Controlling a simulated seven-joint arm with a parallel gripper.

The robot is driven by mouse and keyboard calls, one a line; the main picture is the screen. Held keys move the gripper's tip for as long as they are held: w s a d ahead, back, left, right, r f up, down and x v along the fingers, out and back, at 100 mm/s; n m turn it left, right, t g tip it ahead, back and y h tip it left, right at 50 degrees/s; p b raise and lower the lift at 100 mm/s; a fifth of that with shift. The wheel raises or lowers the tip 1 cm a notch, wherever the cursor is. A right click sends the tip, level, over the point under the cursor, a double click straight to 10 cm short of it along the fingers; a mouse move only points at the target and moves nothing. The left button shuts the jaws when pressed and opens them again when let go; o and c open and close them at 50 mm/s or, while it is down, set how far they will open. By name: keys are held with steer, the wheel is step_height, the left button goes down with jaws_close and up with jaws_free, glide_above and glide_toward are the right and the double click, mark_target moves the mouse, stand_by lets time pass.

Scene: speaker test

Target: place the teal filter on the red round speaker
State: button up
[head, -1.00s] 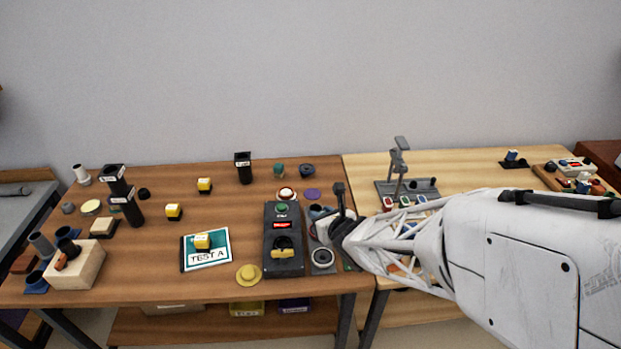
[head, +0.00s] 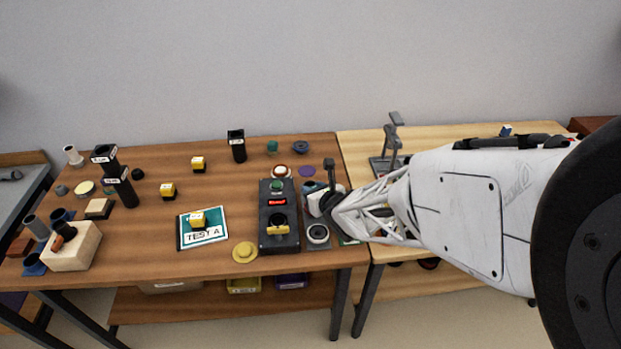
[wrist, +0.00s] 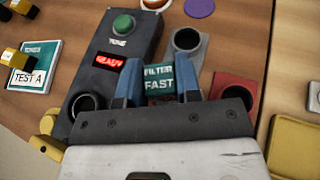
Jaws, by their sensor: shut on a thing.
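My gripper (wrist: 157,82) has blue fingers shut on the teal filter (wrist: 158,72) in the wrist view. The filter's face reads "FILTER FAST". The red round speaker (wrist: 250,88) shows to the right of the right finger, a dark ring on a red base, partly cut off by my gripper body. The filter appears to the left of the red speaker and apart from it in this view; its height cannot be told. In the head view my gripper (head: 330,205) is just right of the black control box, and the filter and red speaker cannot be made out.
The black control box (wrist: 105,62), with a green button and red lit display, stands left of the filter. A grey speaker plate (wrist: 190,42) lies beyond the right finger. A yellow tray (wrist: 293,145) is at lower right. A TEST A card (head: 203,235) lies farther left.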

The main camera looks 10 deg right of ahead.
steer(key=shift+f, duration=0.7)
steer(key=shift+f, duration=0.15)
steer(key=o, duration=0.9)
steer(key=shift+r, duration=0.2)
steer(key=shift+s+d+r, duration=0.2)
steer(key=shift+s, duration=0.15)
steer(key=shift+v, duration=5.5)
